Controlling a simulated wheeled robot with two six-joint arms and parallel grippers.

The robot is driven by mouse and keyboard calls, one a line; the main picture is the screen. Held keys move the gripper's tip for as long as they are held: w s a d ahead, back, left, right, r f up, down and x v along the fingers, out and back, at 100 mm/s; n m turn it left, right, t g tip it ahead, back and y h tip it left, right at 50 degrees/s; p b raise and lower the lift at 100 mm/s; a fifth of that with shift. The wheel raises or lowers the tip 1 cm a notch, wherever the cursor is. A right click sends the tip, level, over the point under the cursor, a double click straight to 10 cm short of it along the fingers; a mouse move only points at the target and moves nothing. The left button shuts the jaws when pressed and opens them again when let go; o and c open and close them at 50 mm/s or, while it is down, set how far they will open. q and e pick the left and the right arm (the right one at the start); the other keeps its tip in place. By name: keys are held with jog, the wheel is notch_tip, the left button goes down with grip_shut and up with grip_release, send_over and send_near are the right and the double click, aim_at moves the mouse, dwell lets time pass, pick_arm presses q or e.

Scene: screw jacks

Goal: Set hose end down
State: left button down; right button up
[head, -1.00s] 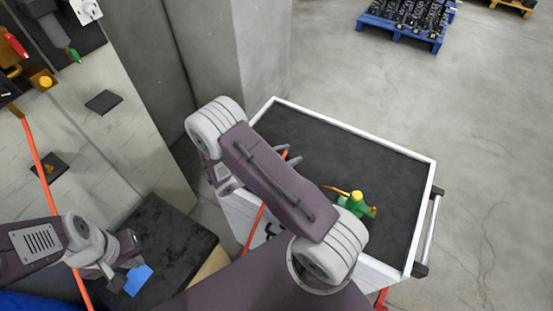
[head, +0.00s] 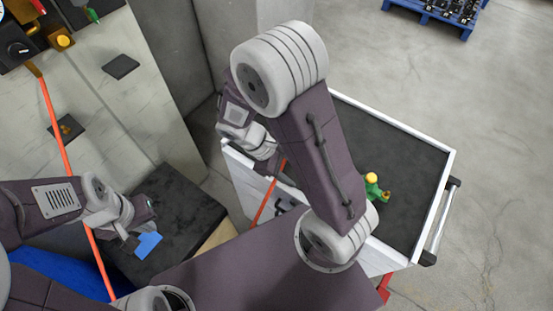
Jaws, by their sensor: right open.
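An orange-red hose (head: 62,150) runs from the machine at the upper left down past my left arm. Another orange-red stretch (head: 268,197) crosses the near left edge of the cart; its upper end goes out of sight by my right wrist, so I cannot make out the hose end. My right gripper (head: 273,165) is open, at the cart's left side, mostly hidden by my own arm. My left gripper (head: 131,244) is over the black-topped surface (head: 180,215), next to a small blue piece (head: 148,244); whether it grips it is unclear.
The white-rimmed cart (head: 400,125) has a dark top. A green fitting with a yellow top (head: 373,185) sits there, partly behind my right arm. The cart's far part is clear. A concrete pillar (head: 228,40) stands behind; a blue pallet (head: 430,12) is farther off.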

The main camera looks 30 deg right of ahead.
jog(key=a+r+m+t+y, duration=0.1)
jog(key=m+y, duration=0.1)
jog(key=m, duration=0.1)
jog(key=w+a+r+m+t+y, duration=0.1)
jog(key=m+t, duration=0.1)
jog(key=m, duration=0.1)
jog(key=a+m+t+y, duration=0.1)
jog(key=a+m+y, duration=0.1)
jog(key=m, duration=0.1)
jog(key=shift+w+r+y, duration=0.15)
jog(key=shift+r+y, duration=0.15)
jog(key=shift+r, duration=0.1)
jog(key=shift+d, duration=0.1)
jog(key=shift+o, duration=0.3)
dwell(1.1)
